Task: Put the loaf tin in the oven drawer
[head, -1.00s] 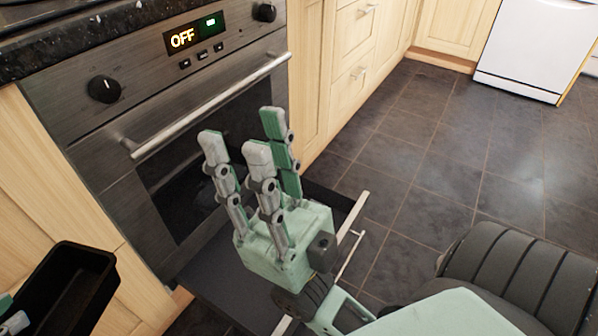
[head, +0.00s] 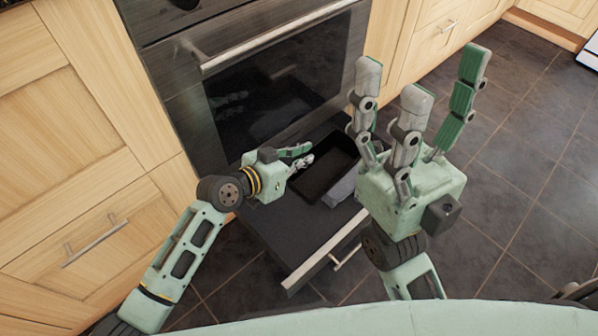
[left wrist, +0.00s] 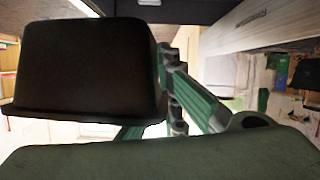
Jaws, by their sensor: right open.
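The black loaf tin (head: 342,189) is over the open oven drawer (head: 272,232), upright with its opening facing up. I cannot tell whether it rests on the drawer floor. My left gripper (head: 303,157) is at the tin's left side, its fingers closed on the rim. The tin (left wrist: 80,65) fills the left of the left wrist view, with the green fingers (left wrist: 180,105) against its edge; part of the grip is hidden. My right gripper (head: 415,95) is open and empty, fingers pointing up, in front of the drawer's right side.
The oven door (head: 262,105) is shut above the drawer, with a bar handle (head: 270,38) across it. The drawer's front panel (head: 325,250) stands out over the dark tiled floor (head: 520,170). Wooden cabinets (head: 80,140) flank the oven.

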